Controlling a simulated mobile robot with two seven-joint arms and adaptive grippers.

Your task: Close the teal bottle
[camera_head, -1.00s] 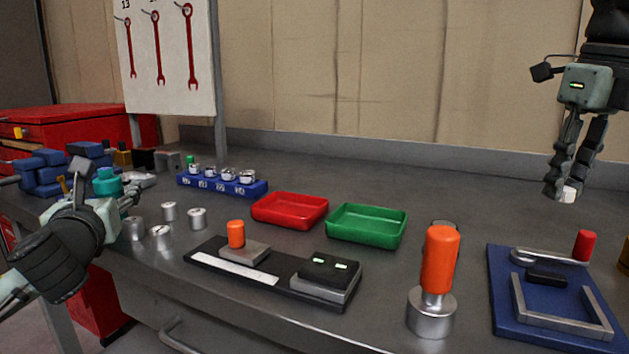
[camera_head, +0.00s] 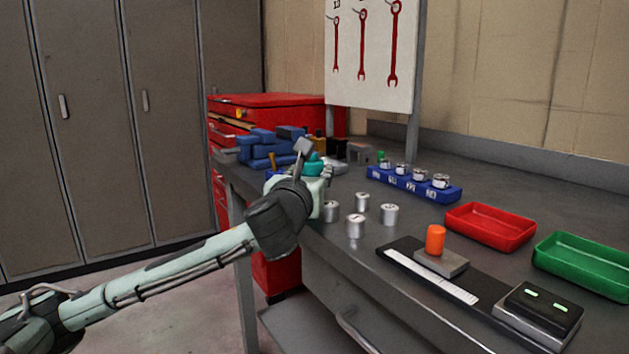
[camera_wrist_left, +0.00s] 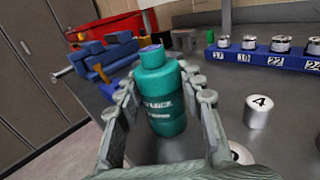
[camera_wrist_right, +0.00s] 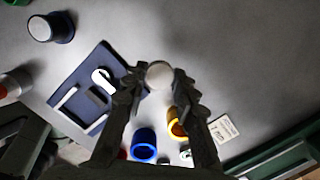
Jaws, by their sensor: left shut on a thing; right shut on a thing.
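The teal bottle (camera_wrist_left: 160,98) stands upright between the fingers of my left gripper (camera_wrist_left: 163,97) in the left wrist view, which is shut on it. Its neck shows a small purplish top; I cannot tell if that is an open mouth. In the head view the bottle (camera_head: 314,164) shows partly behind my left gripper (camera_head: 310,178) near the table's left end. My right gripper (camera_wrist_right: 157,88) is out of the head view. In the right wrist view it is shut on a small round white cap (camera_wrist_right: 159,74), held above the table far from the bottle.
Several silver weights (camera_head: 356,225) stand right of the left gripper. A blue rack (camera_head: 415,186) and a blue vise (camera_head: 270,148) are behind. A red tray (camera_head: 490,226) and a green tray (camera_head: 585,263) lie to the right. Below the right gripper are a blue board (camera_wrist_right: 90,95) and coloured cups (camera_wrist_right: 144,145).

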